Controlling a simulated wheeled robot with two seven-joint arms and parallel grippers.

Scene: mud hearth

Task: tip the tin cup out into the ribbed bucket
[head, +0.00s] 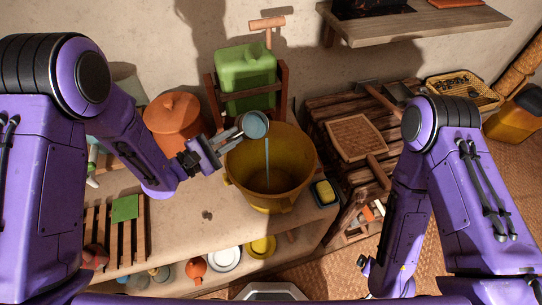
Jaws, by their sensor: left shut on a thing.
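The tin cup (254,125) is grey with a bluish inside. It is tilted over the ribbed bucket (292,190), with its mouth toward the right. A thin pale bluish stream runs from its lip straight down into the bucket. The bucket is mustard yellow and stands upright on the ledge; its lower inside is in shade. My left gripper (222,143) is shut on the cup at its left side, just above the bucket's left rim. Which part of the cup it grips is too small to tell. My right arm hangs at the right; its fingers cannot be made out.
A green jerrycan (246,75) in a wooden frame stands behind the bucket. A lidded orange clay pot (172,122) is behind my left forearm. A sponge (325,191) in a dish lies right of the bucket. A slatted wooden rack (325,112) is further right. Plates lie below the ledge.

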